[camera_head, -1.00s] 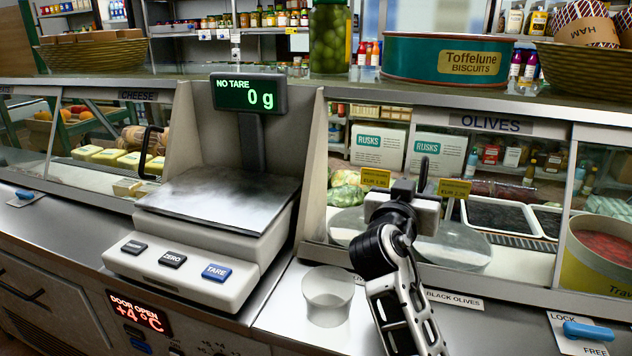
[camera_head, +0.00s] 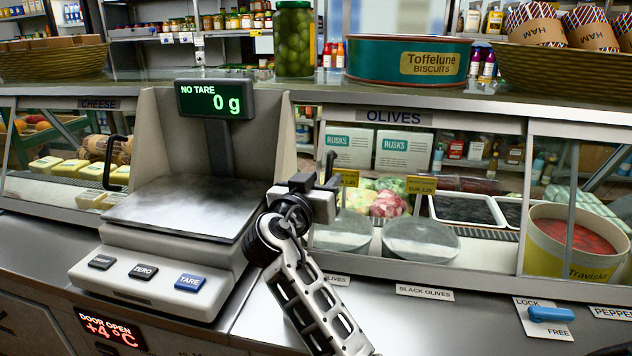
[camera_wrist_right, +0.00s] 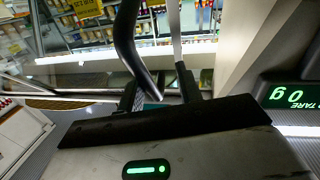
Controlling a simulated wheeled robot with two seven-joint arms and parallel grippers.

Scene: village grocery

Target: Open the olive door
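The olive door is a glass sliding front with an OLIVES label (camera_head: 394,117) on its top rail. Its black curved handle (camera_head: 331,166) stands at its left part, close to the scale. My right gripper (camera_head: 318,188) is at this handle. In the right wrist view the handle (camera_wrist_right: 128,45) runs down between the two fingers (camera_wrist_right: 160,92), near the left one. The fingers are apart; whether one touches the handle is hard to tell. My left gripper is not in view.
A scale (camera_head: 185,230) stands just left of my right gripper. A LOCK/FREE sign with a blue lever (camera_head: 550,314) lies at the counter's right. Behind the glass are a yellow tub (camera_head: 575,270), price tags and trays. A jar (camera_head: 294,40) and a tin (camera_head: 408,60) stand on top.

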